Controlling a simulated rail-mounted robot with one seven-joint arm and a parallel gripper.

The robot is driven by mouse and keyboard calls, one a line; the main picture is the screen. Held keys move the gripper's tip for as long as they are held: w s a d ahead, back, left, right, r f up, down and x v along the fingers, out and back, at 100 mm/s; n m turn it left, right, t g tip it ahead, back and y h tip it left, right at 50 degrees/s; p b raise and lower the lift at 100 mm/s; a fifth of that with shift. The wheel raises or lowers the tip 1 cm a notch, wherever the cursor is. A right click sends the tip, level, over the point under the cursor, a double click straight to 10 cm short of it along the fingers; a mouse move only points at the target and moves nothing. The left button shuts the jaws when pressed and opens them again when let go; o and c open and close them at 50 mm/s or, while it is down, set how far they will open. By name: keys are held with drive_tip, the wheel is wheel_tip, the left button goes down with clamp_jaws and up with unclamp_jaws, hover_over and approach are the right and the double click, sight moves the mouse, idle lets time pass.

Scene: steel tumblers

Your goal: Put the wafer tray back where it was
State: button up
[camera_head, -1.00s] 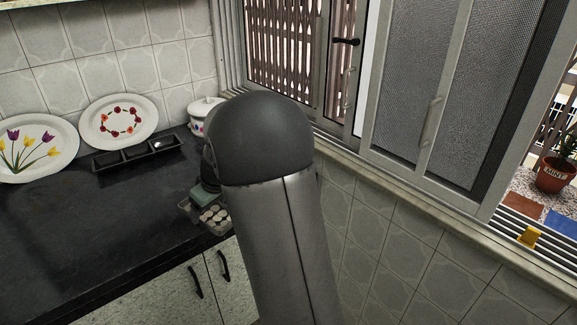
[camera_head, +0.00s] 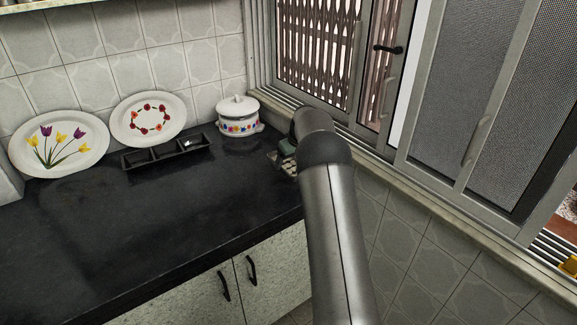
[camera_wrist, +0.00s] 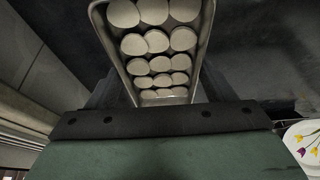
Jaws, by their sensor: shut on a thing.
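The wafer tray is a shallow light-rimmed tray (camera_wrist: 204,45) filled with rows of round pale wafers (camera_wrist: 158,42). In the wrist view it extends away from my gripper (camera_wrist: 155,118). In the head view, the tray (camera_head: 279,165) shows at the counter's right side, partly hidden behind my arm, with the green part of my gripper (camera_head: 287,147) right at it. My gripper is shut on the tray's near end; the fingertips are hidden. I cannot tell whether the tray touches the counter.
A white lidded pot (camera_head: 238,117) stands at the back, left of my arm. A black three-part dish (camera_head: 167,152) and two decorated plates (camera_head: 58,143) (camera_head: 149,119) are along the wall. The window ledge (camera_head: 375,150) is close on the right. The counter's (camera_head: 150,215) middle is clear.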

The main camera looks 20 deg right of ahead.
sight(290, 165)
drive_tip(key=shift+w+d+f, duration=0.2)
drive_tip(key=shift+w+f, duration=0.85)
drive_tip(key=shift+f, duration=0.2)
drive_tip(key=shift+f+p, duration=0.4)
drive_tip(key=shift+f, duration=1.1)
drive_tip(key=shift+f, duration=0.1)
drive_tip(key=shift+f, duration=0.15)
drive_tip(key=o, duration=1.2)
drive_tip(key=shift+s+r, duration=0.1)
drive_tip(key=shift+r, duration=0.35)
drive_tip(key=b+v, duration=0.1)
drive_tip(key=v, duration=1)
drive_tip(key=shift+s+a+r+b, duration=0.1)
drive_tip(key=shift+s+r+b, duration=0.05)
drive_tip(key=shift+r+b, duration=0.15)
